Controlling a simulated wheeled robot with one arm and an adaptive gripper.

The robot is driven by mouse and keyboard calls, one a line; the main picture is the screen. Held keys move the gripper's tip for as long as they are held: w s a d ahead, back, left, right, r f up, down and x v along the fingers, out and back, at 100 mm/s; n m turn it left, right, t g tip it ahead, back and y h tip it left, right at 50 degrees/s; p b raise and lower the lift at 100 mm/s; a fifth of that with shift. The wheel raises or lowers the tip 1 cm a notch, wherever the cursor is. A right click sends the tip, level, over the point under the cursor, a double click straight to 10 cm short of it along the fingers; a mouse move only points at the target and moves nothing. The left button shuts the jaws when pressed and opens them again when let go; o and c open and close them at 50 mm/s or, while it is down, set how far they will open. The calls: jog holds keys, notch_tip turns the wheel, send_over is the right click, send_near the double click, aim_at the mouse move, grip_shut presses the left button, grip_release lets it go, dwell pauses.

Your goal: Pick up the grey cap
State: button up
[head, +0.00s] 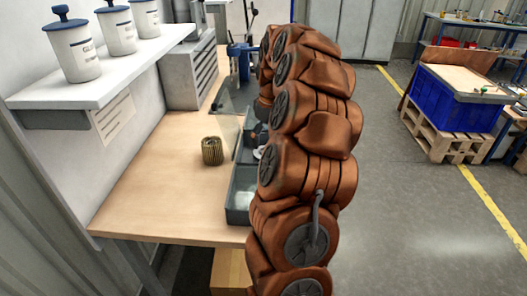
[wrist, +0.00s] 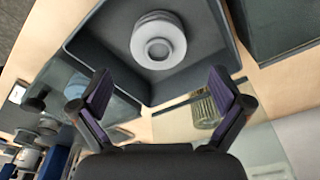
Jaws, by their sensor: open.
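The grey cap (wrist: 158,40) is a round, stepped disc lying in a dark grey tray (wrist: 90,38) in the wrist view. It sits toward the top of that view, beyond my fingertips. My gripper (wrist: 162,88) is open, with its two purple-padded fingers spread wide and nothing between them. The fingertips are apart from the cap and frame the tray's near edge, one to each side. In the head view my arm covers most of this area, and I cannot make out the gripper clearly there.
A brown pleated filter cartridge (head: 212,151) stands on the wooden bench (head: 165,190), left of the trays; it also shows in the wrist view (wrist: 205,112). Another grey tray (head: 240,190) is near the bench's front edge. A shelf (head: 110,80) with white canisters overhangs the left side.

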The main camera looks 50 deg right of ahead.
aim_at(265, 147)
jog(key=f, duration=0.3)
jog(key=f+p, duration=0.1)
jog(key=shift+w+f, duration=0.15)
jog(key=shift+w, duration=0.1)
jog(key=shift+c, duration=0.2)
jog(key=shift+f, duration=0.1)
jog(key=c, duration=1.6)
